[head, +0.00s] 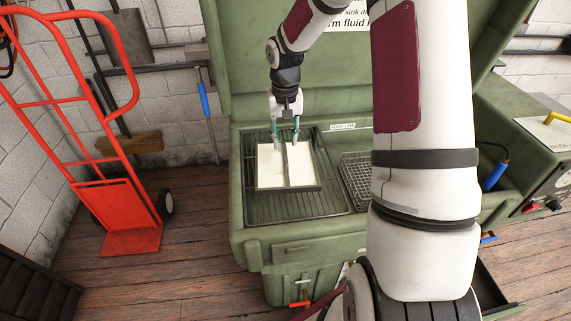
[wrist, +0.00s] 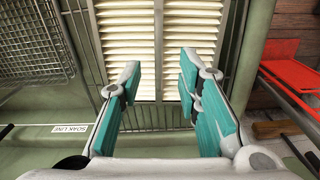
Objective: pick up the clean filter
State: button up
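The clean filter (head: 270,167) is a cream-white rectangular panel with a thin dark frame and a bar down its middle. It lies on the left metal grate of the green washer. In the wrist view the filter (wrist: 128,38) shows pale pleats on both sides of the bar. My gripper (head: 287,143) is over the filter's far part in the head view. In the wrist view my gripper (wrist: 160,82) has its two teal fingers wide apart, with the middle bar between them and nothing held. I cannot tell the exact height of the fingertips above the filter.
The washer's grate (head: 300,207) has bare room in front of the filter. A wire basket (head: 356,178) sits to its right, partly behind my arm. The raised green lid (head: 240,60) stands behind. A red hand truck (head: 115,205) stands on the floor at left.

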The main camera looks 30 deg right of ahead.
aim_at(286, 153)
jog(key=shift+w+d+f+p, duration=0.15)
jog(key=shift+f+p, duration=0.05)
jog(key=shift+f, duration=1.6)
jog(key=shift+w+d+f+p, duration=0.1)
jog(key=shift+f+p, duration=0.05)
jog(key=shift+f, duration=1.65)
grip_shut()
